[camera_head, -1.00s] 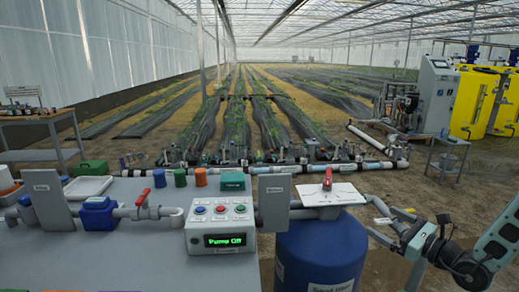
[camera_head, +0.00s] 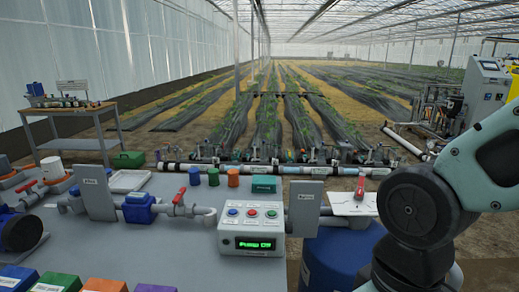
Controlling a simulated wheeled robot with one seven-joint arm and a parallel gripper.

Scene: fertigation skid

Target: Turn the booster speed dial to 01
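I cannot make out a booster speed dial in this view. A white control box (camera_head: 251,231) stands on the grey bench, with blue, red and green buttons on top. Its green-lit display (camera_head: 255,244) reads "Pump" and a second word that is hard to read. A white cabinet (camera_head: 488,85) with a small screen stands at the far right, too small to read. My arm fills the right side, and its gripper does not show.
Red-handled valves (camera_head: 180,197) and a blue pipe fitting (camera_head: 139,208) sit along the bench (camera_head: 150,250). A blue drum (camera_head: 340,255) stands right of it, partly behind my arm. A wooden table (camera_head: 75,108) is at the back left.

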